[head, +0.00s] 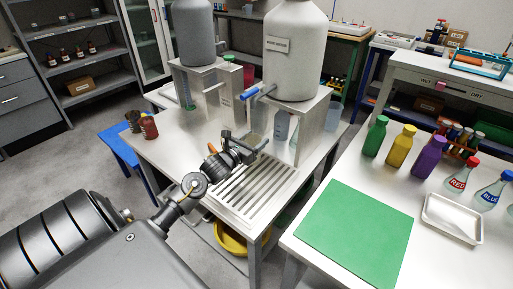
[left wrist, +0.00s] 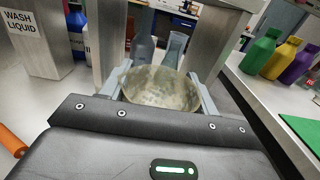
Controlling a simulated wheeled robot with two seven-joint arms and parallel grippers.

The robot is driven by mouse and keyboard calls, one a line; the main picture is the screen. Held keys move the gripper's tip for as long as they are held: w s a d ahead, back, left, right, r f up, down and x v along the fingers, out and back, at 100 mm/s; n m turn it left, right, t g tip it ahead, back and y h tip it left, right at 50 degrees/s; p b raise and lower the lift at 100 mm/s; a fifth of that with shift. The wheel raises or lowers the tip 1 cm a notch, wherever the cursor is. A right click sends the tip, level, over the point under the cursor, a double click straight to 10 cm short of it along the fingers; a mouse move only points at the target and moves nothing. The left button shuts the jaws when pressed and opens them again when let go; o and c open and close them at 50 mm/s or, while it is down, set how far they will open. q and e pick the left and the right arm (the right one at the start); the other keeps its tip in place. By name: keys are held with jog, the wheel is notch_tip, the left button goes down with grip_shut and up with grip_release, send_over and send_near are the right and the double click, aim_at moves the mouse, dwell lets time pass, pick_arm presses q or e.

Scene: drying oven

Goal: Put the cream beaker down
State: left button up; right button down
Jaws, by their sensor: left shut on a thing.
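The cream beaker (left wrist: 160,88) is between the two fingers of my left gripper (left wrist: 162,82) in the left wrist view, its round open rim facing the camera. In the head view my left gripper (head: 247,144) is shut on the beaker (head: 254,139), below the large white tank's tap and over the back of the slotted drain grate (head: 245,189). Whether the beaker's base touches the surface is hidden. My right gripper does not show.
The white tank (head: 295,52) stands on a metal stand just behind. A clear bottle (head: 281,126) is close to the gripper's right. A green mat (head: 355,232), coloured bottles and a white tray (head: 452,218) are on the right table. The grate's front part is bare.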

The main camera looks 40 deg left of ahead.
pick_arm(q)
jog(key=shift+w+d+f, duration=0.15)
jog(key=shift+w+f, duration=0.35)
jog(key=shift+f, duration=0.15)
notch_tip(320, 180, down, 2)
jog(key=shift+f+p, duration=0.15)
jog(key=shift+p, duration=0.15)
jog(key=shift+f, duration=0.25)
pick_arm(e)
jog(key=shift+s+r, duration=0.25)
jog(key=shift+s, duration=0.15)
pick_arm(q)
jog(key=shift+f, duration=0.15)
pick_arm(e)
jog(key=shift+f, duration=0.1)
pick_arm(q)
jog(key=o, duration=0.5)
jog(key=shift+f, duration=0.1)
jog(key=o, duration=0.5)
jog(key=shift+c, duration=0.2)
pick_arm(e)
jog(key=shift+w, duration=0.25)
